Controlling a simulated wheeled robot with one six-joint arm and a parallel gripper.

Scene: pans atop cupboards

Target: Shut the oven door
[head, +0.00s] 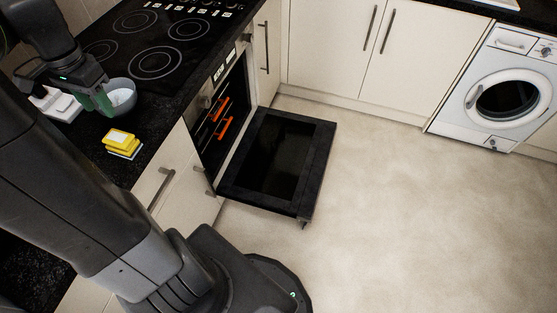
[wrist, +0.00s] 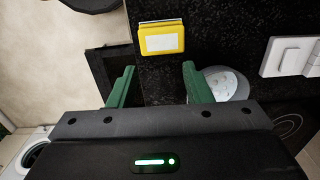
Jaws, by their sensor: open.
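The oven door (head: 275,160) is folded down wide open, with its dark glass panel facing up, and reaches out over the floor. The oven opening (head: 222,125) shows orange-red items inside. My gripper (head: 93,98) is above the black worktop, beside the bowl and well apart from the door. In the wrist view my gripper (wrist: 157,80) has its two green fingers spread, with nothing held between them. Part of the dark door (wrist: 97,65) seems to show in the wrist view behind the left finger.
A grey bowl (head: 121,96) and a yellow-and-white block (head: 121,142) sit on the worktop (head: 150,120). A white socket plate (wrist: 290,56) is near the bowl. The hob (head: 155,62) lies beyond. A washing machine (head: 500,90) stands at right. The floor (head: 400,210) is clear.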

